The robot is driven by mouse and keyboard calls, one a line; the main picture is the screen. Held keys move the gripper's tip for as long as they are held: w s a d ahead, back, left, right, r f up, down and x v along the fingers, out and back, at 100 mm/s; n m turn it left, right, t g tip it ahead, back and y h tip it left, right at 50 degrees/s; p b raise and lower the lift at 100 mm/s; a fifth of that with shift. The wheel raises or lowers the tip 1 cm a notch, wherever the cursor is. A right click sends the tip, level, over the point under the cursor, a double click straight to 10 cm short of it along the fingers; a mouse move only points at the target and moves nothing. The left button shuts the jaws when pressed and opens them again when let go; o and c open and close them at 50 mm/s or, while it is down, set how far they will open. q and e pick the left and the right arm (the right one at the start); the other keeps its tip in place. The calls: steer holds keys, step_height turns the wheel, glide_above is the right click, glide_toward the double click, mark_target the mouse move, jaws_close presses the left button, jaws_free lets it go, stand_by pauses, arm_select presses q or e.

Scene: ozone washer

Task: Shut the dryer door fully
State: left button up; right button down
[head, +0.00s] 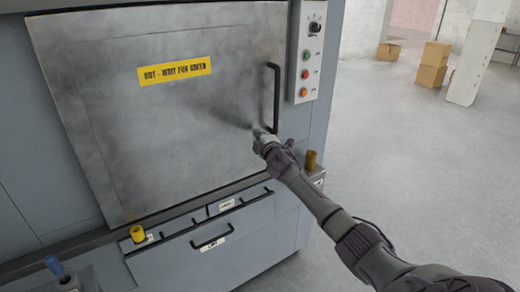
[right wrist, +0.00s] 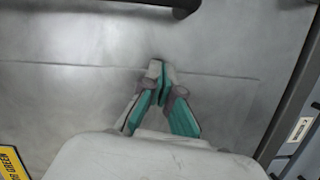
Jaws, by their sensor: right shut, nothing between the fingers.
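The dryer door (head: 170,115) is a large grey metal panel on the blue-grey machine. It looks flush or almost flush with the frame; I cannot tell if it is fully shut. It carries a yellow warning label (head: 175,71) and a black vertical handle (head: 273,97) at its right side. My right gripper (head: 258,132) is at the door's lower right, just below and left of the handle. In the right wrist view its fingers (right wrist: 160,75) are together, empty, against or very near the door surface. My left gripper is not in view.
A control panel (head: 309,50) with a knob and colored buttons is right of the door. Below are a drawer handle (head: 210,243), a yellow knob (head: 137,233) and a brass-colored cylinder (head: 311,160). Cardboard boxes (head: 432,65) stand far back. The floor (head: 430,150) at right is clear.

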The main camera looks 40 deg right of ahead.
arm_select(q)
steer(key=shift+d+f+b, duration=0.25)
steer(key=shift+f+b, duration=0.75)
arm_select(e)
steer(key=v, duration=0.9)
steer(key=shift+d, duration=0.3)
